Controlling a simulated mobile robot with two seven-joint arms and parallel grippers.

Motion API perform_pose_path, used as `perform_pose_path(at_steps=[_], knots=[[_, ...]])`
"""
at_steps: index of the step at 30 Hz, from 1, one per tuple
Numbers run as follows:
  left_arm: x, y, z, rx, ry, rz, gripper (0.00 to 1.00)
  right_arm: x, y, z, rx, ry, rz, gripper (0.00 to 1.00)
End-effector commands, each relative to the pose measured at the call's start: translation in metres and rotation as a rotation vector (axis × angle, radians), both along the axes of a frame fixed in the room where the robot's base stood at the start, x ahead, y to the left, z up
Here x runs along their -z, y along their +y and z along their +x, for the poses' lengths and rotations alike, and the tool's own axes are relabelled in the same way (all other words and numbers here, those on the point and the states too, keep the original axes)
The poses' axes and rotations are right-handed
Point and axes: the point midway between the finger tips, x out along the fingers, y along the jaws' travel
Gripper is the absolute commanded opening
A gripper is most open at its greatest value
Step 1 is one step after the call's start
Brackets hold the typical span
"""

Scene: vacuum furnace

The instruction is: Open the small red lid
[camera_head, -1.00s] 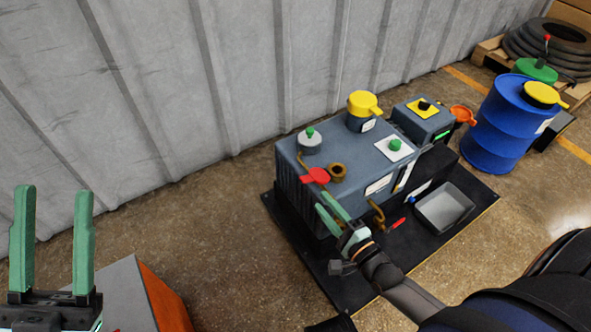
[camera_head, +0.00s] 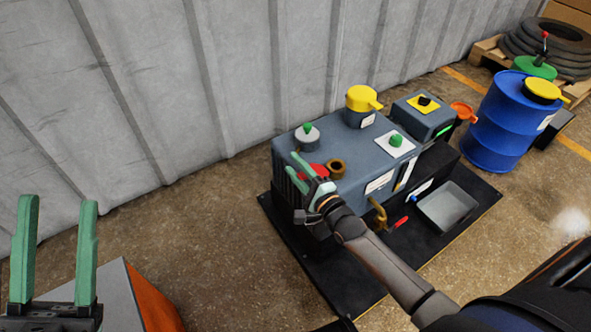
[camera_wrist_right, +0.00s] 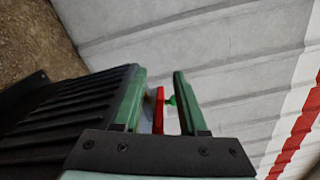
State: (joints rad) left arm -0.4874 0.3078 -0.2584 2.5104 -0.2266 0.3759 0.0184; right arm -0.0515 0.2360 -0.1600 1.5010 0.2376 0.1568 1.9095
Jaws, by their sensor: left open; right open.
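The small red lid (camera_head: 314,171) lies on the top of the grey machine (camera_head: 352,150), near its front left edge, beside a brass ring fitting (camera_head: 336,168). My right gripper (camera_head: 297,165) is open at the lid's left, partly covering it in the head view. In the right wrist view the red lid (camera_wrist_right: 159,110) shows as a narrow strip between the open fingers (camera_wrist_right: 159,75), nearer the left finger. I cannot tell whether a finger touches it. My left gripper (camera_head: 58,203) is open and empty at the far left, away from the machine.
A green-knobbed cap (camera_head: 307,136), a yellow cap (camera_head: 362,100) and a green button (camera_head: 396,140) stand on the machine. A brass tap (camera_head: 378,214) and grey tray (camera_head: 448,207) are at its front. A blue barrel (camera_head: 497,122) stands right. An orange-sided box (camera_head: 150,299) is below left.

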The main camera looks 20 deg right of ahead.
Motion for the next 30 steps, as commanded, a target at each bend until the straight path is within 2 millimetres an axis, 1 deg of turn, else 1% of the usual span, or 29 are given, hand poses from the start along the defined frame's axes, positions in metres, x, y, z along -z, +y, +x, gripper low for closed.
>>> perform_pose_path(at_steps=[7,8,18,19,30], knots=[[0.0003,-0.0003,-0.0001,0.0,0.001,0.0,0.5,0.0001,0.0004,0.001,0.0,0.001,0.0,0.42],[0.0003,-0.0003,-0.0001,0.0,0.001,0.0,0.5,0.0001,0.0004,0.0009,0.0,0.001,0.0,0.41],[0.0003,-0.0005,-0.0002,0.001,0.001,-0.001,0.5,0.0002,0.0002,0.0007,0.0,0.001,0.0,0.03],[0.0002,-0.0005,-0.0003,0.001,0.001,-0.001,0.5,0.0002,0.0002,0.0007,0.0,0.001,-0.001,0.0],[0.0001,-0.0005,-0.0004,0.002,0.0,-0.003,0.5,0.0002,0.0001,0.0006,0.0,0.001,-0.001,0.0]])
